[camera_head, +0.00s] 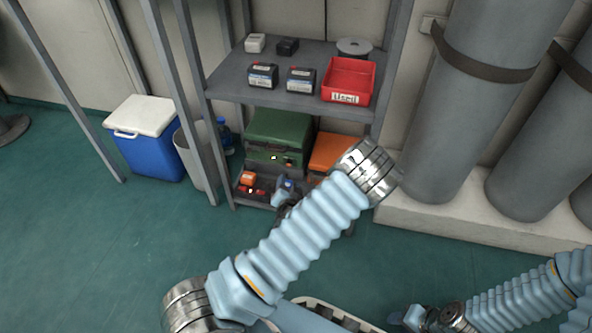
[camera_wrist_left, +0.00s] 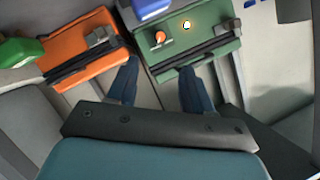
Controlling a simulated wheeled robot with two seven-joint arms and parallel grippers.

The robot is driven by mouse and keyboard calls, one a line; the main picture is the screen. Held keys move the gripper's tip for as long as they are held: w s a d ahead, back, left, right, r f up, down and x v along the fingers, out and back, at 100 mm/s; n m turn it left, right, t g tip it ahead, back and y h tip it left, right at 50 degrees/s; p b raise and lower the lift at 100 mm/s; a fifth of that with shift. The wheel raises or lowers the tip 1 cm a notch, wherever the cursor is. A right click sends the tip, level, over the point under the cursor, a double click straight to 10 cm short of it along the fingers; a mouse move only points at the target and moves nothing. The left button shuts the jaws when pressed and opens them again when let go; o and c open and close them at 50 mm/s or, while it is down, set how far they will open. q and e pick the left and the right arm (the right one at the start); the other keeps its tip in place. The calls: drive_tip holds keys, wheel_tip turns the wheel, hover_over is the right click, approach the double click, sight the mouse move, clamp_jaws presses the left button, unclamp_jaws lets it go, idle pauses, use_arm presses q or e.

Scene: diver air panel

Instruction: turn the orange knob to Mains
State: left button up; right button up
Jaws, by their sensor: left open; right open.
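The orange knob (camera_wrist_left: 160,36) sits on the front of the green case (camera_wrist_left: 207,45), beside a small lit lamp (camera_wrist_left: 187,24). In the head view the green case (camera_head: 280,128) stands on the lower shelf, with the small orange knob (camera_head: 290,162) on its front. My left gripper (camera_wrist_left: 157,72) is open and empty, its fingers pointing at the case and apart from the knob. In the head view my left gripper (camera_head: 287,188) is partly hidden by my forearm. My right gripper (camera_head: 416,318) is open at the bottom edge. The Mains marking is not readable.
An orange case (camera_head: 327,150) stands right of the green one. The upper shelf (camera_head: 232,83) holds black boxes and a red bin (camera_head: 349,80). Shelf posts stand close by. A blue cooler (camera_head: 147,152) is left, grey cylinders (camera_head: 455,100) right.

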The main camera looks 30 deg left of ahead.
sight(289, 165)
use_arm(q)
drive_tip(key=b+x, duration=0.2)
drive_tip(key=x, duration=0.9)
drive_tip(key=shift+w+a+f, duration=0.15)
clamp_jaws()
